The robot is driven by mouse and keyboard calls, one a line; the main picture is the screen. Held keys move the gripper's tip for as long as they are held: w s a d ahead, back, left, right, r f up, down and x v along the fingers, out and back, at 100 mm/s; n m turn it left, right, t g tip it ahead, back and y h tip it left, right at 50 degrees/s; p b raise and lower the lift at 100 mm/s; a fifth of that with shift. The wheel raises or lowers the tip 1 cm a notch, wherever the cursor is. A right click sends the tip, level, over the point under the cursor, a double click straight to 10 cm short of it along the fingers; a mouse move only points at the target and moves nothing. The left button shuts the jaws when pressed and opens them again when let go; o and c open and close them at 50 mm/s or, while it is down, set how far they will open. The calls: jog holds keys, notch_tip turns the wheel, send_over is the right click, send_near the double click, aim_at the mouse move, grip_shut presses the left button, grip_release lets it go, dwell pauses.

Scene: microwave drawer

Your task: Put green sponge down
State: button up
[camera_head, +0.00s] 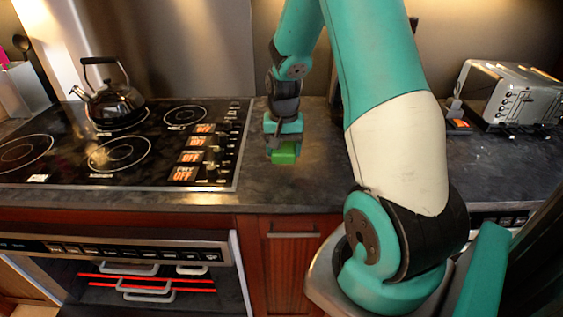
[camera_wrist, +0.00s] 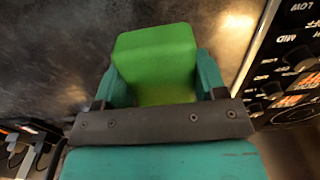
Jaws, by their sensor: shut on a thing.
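The green sponge (camera_head: 284,155) is a bright green block, held in my gripper (camera_head: 284,140) above the dark countertop between the stove and the toaster. In the wrist view the green sponge (camera_wrist: 155,55) sits between the two teal fingers of my gripper (camera_wrist: 160,82), which are shut on its sides. I cannot tell whether the sponge's underside touches the counter.
The stove top (camera_head: 110,180) with a black kettle (camera_head: 112,100) lies to the left. A silver toaster (camera_head: 508,95) stands at the back right. The dark countertop (camera_head: 300,190) is bare around the sponge. The oven (camera_head: 140,280) is below the stove.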

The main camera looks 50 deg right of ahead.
aim_at(283, 170)
jog(key=shift+f, duration=2.35)
jog(key=shift+f, duration=0.2)
jog(key=o, duration=1)
jog(key=shift+c, duration=0.2)
jog(key=shift+r, duration=0.1)
